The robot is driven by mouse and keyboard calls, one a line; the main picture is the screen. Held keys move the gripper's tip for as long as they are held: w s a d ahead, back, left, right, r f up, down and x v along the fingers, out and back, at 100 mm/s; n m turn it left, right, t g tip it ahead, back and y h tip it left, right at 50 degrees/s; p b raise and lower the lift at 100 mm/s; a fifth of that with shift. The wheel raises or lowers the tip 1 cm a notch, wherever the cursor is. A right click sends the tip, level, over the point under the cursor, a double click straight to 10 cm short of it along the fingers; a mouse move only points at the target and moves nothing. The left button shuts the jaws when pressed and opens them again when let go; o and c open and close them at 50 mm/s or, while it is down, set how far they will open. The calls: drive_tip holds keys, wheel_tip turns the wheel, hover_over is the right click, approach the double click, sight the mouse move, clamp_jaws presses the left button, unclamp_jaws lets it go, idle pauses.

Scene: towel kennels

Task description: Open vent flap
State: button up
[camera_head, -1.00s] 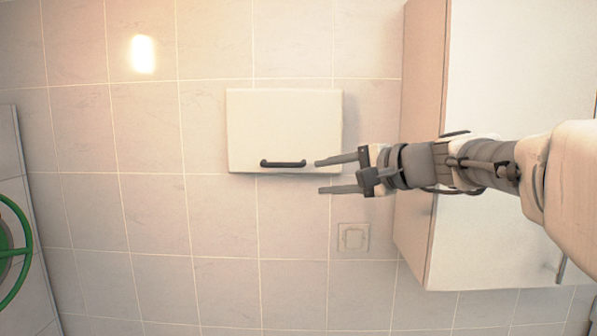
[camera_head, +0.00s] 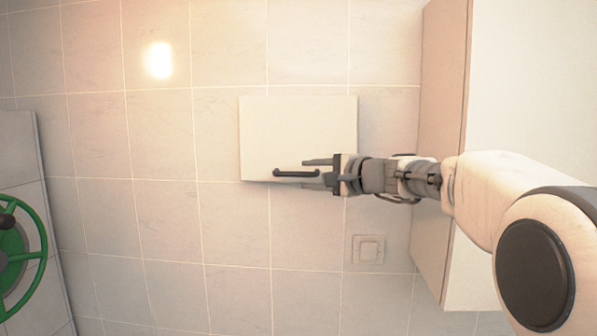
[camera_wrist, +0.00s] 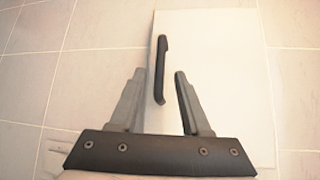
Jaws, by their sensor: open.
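The vent flap (camera_head: 298,130) is a pale square panel on the tiled wall, and it looks shut. Its dark bar handle (camera_head: 290,173) runs along the lower edge. My gripper (camera_head: 312,174) is open at the handle's right end, one finger above the bar's line and one below. In the wrist view, the handle (camera_wrist: 161,68) lies between and ahead of my two open fingers (camera_wrist: 156,82), its near end just reaching between the tips. The flap (camera_wrist: 225,85) fills the right half there. I cannot tell whether either finger touches the handle.
A white cabinet (camera_head: 515,100) with a beige side stands to the right, close behind my arm. A square wall switch (camera_head: 368,249) is below the flap. A green wheel (camera_head: 18,256) is at the far left. The tiles left of the flap are clear.

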sight(299, 174)
drive_tip(key=shift+p+x, duration=0.5)
drive_tip(key=shift+x, duration=2.3)
clamp_jaws()
